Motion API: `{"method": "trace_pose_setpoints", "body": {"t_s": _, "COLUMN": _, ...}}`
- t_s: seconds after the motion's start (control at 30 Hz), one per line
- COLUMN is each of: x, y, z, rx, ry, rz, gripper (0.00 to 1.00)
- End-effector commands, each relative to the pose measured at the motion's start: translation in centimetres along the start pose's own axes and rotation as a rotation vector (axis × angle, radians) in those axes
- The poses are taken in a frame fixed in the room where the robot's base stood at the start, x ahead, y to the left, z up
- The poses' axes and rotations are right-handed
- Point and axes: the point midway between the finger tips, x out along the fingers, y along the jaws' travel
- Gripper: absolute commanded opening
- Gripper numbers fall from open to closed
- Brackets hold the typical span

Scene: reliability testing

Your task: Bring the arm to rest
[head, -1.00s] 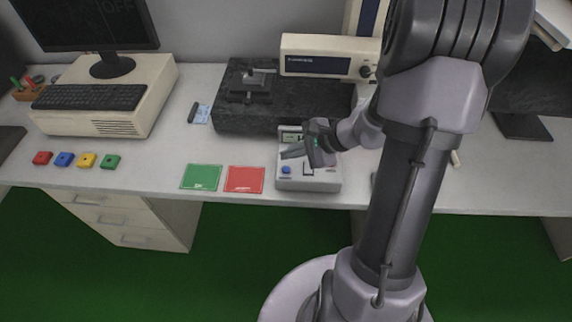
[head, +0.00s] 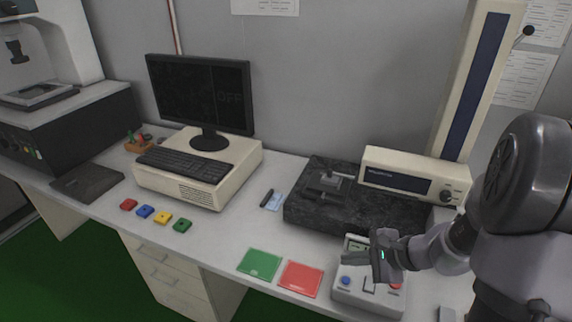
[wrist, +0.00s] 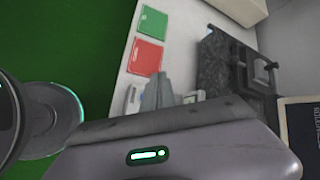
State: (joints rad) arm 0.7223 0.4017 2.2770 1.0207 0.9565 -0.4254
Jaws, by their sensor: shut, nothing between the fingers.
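My arm comes in from the right of the head view. My gripper (head: 352,257) is shut and empty. It appears in front of a light-grey control box (head: 366,292) with a small display, a blue button and a red button. The gripper hides part of the box, and I cannot tell whether they touch. In the wrist view my gripper's fingers (wrist: 166,92) point up the picture, with the green card (wrist: 153,22) and the red card (wrist: 146,55) beyond them.
A black stone slab (head: 312,212) with a fixture and a cream instrument (head: 410,178) stands behind the box. Left are red, blue, yellow and green blocks (head: 182,225), a keyboard (head: 185,163), a computer and a dark monitor (head: 200,95). Bare desk lies around the cards.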

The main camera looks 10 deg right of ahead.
Motion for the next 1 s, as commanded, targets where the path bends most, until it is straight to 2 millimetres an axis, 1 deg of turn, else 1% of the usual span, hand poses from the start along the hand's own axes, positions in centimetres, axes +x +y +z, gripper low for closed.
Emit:
{"method": "trace_pose_setpoints", "body": {"t_s": 0.03, "x": -0.6, "y": -0.5, "z": 2.5, "rx": -0.083, "ry": -0.007, "rz": 0.024, "gripper": 0.00}}
{"method": "trace_pose_setpoints", "body": {"t_s": 0.07, "x": -1.1, "y": -0.6, "z": 4.6, "rx": -0.155, "ry": -0.012, "rz": 0.051, "gripper": 0.00}}
{"method": "trace_pose_setpoints", "body": {"t_s": 0.1, "x": -2.0, "y": -0.4, "z": 8.0, "rx": -0.273, "ry": -0.017, "rz": 0.093, "gripper": 0.00}}
{"method": "trace_pose_setpoints", "body": {"t_s": 0.17, "x": -3.7, "y": 0.7, "z": 12.9, "rx": -0.474, "ry": -0.013, "rz": 0.162, "gripper": 0.00}}
{"method": "trace_pose_setpoints", "body": {"t_s": 0.2, "x": -5.0, "y": 1.8, "z": 15.7, "rx": -0.608, "ry": 0.000, "rz": 0.202, "gripper": 0.00}}
{"method": "trace_pose_setpoints", "body": {"t_s": 0.27, "x": -7.1, "y": 3.6, "z": 19.0, "rx": -0.800, "ry": 0.032, "rz": 0.248, "gripper": 0.00}}
{"method": "trace_pose_setpoints", "body": {"t_s": 0.3, "x": -8.4, "y": 4.7, "z": 20.5, "rx": -0.916, "ry": 0.061, "rz": 0.268, "gripper": 0.00}}
{"method": "trace_pose_setpoints", "body": {"t_s": 0.33, "x": -9.4, "y": 5.5, "z": 21.3, "rx": -0.994, "ry": 0.084, "rz": 0.277, "gripper": 0.00}}
{"method": "trace_pose_setpoints", "body": {"t_s": 0.4, "x": -11.3, "y": 6.8, "z": 22.5, "rx": -1.145, "ry": 0.140, "rz": 0.283, "gripper": 0.00}}
{"method": "trace_pose_setpoints", "body": {"t_s": 0.53, "x": -13.3, "y": 8.0, "z": 23.1, "rx": -1.293, "ry": 0.210, "rz": 0.273, "gripper": 0.00}}
{"method": "trace_pose_setpoints", "body": {"t_s": 0.63, "x": -13.7, "y": 8.1, "z": 23.1, "rx": -1.320, "ry": 0.227, "rz": 0.272, "gripper": 0.00}}
{"method": "trace_pose_setpoints", "body": {"t_s": 1.0, "x": -13.7, "y": 8.1, "z": 23.1, "rx": -1.318, "ry": 0.227, "rz": 0.272, "gripper": 0.00}}
